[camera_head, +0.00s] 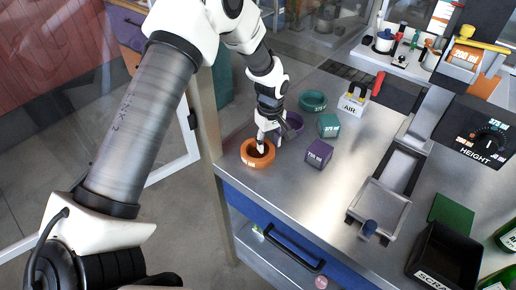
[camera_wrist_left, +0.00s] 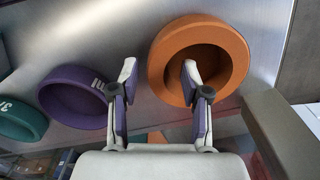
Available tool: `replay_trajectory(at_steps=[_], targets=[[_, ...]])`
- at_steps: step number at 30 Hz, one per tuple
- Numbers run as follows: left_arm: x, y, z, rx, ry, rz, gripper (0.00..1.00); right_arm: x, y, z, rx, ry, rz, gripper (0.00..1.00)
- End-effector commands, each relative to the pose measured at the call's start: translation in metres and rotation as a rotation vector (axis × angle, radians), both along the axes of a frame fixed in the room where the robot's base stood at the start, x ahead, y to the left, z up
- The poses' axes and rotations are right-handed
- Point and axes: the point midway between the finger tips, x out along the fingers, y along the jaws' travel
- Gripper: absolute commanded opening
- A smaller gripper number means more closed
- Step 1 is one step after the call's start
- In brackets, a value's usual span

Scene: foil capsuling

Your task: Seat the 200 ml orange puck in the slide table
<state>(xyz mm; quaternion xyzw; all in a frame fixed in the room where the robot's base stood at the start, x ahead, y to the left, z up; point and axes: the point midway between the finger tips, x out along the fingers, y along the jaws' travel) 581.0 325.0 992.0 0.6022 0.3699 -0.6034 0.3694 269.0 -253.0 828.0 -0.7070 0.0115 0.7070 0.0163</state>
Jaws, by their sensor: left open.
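The orange puck (camera_head: 246,158), a ring with a small white label, sits on the steel bench near its left front corner. My left gripper (camera_head: 264,143) is open right over it. In the left wrist view, the gripper (camera_wrist_left: 159,84) has one finger over the opening of the orange puck (camera_wrist_left: 232,40) and the other outside its rim, beside the purple ring. I cannot tell whether either finger touches the puck. The slide table (camera_head: 377,210), a metal carriage with a blue knob, stands empty at the right on the bench. My right gripper is not in view.
A purple ring (camera_head: 296,121) and teal ring (camera_head: 313,100) lie behind the orange puck. A purple block (camera_head: 319,153) and teal block (camera_head: 328,125) stand to its right. A black scrap bin (camera_head: 440,262) is at front right. The bench between blocks and slide is clear.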

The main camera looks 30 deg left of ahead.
Motion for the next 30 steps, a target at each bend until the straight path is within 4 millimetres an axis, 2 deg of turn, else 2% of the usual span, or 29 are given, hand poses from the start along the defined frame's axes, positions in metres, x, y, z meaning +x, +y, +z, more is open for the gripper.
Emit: replay_trajectory(at_steps=[6, 7, 9, 11, 23, 30], targets=[[0.000, 0.000, -0.005, 0.000, -0.002, 0.000, 0.47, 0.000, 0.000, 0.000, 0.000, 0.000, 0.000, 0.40], [0.000, 0.000, -0.005, 0.000, -0.002, 0.000, 0.43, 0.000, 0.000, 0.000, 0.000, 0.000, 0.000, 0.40], [0.000, 0.000, -0.005, 0.000, -0.002, 0.000, 0.18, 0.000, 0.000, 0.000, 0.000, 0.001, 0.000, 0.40], [0.000, 0.000, -0.005, 0.000, -0.001, 0.000, 0.00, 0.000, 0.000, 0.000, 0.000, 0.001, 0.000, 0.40], [0.000, 0.000, -0.005, 0.000, -0.001, 0.000, 0.00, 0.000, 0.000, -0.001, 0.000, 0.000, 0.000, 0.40], [0.001, 0.000, 0.011, 0.000, -0.004, -0.001, 0.00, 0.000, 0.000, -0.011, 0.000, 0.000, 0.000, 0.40]])
